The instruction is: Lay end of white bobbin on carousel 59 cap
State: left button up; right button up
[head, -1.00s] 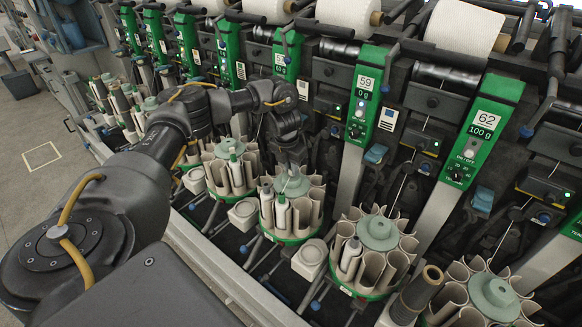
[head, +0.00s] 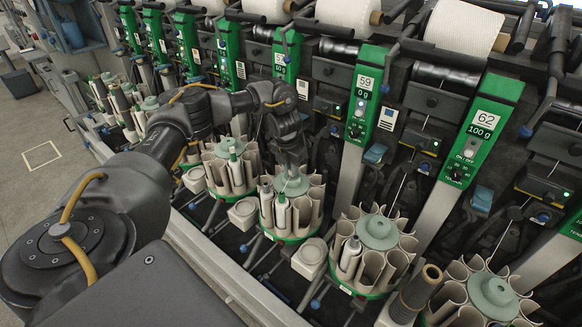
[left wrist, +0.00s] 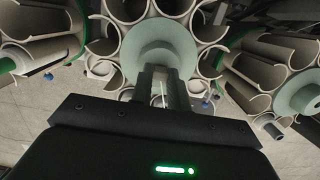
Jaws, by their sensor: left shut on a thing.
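My left gripper (head: 291,174) reaches in from the left and points down just above the pale green cap (head: 289,187) of the carousel left of the panel marked 59. In the left wrist view, its fingers (left wrist: 161,92) are close together in front of the cap (left wrist: 160,52), with a thin white strand between them. I cannot tell if the fingers touch the cap. White bobbins (head: 282,214) stand in the front pockets of this carousel (head: 303,212). The far side of the cap is partly hidden by the gripper. My right gripper is out of view.
The panel marked 59 (head: 366,92) and the panel marked 62 (head: 484,125) stand behind. Another carousel (head: 376,252) with bobbins is to the right, and one more (head: 231,168) to the left. A brown tube (head: 420,290) leans at the lower right.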

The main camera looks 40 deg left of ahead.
pick_arm(q)
jog(key=o, duration=1.2)
jog(key=shift+r, duration=0.1)
jog(key=shift+r+p, duration=2.9)
jog(key=shift+r, duration=0.5)
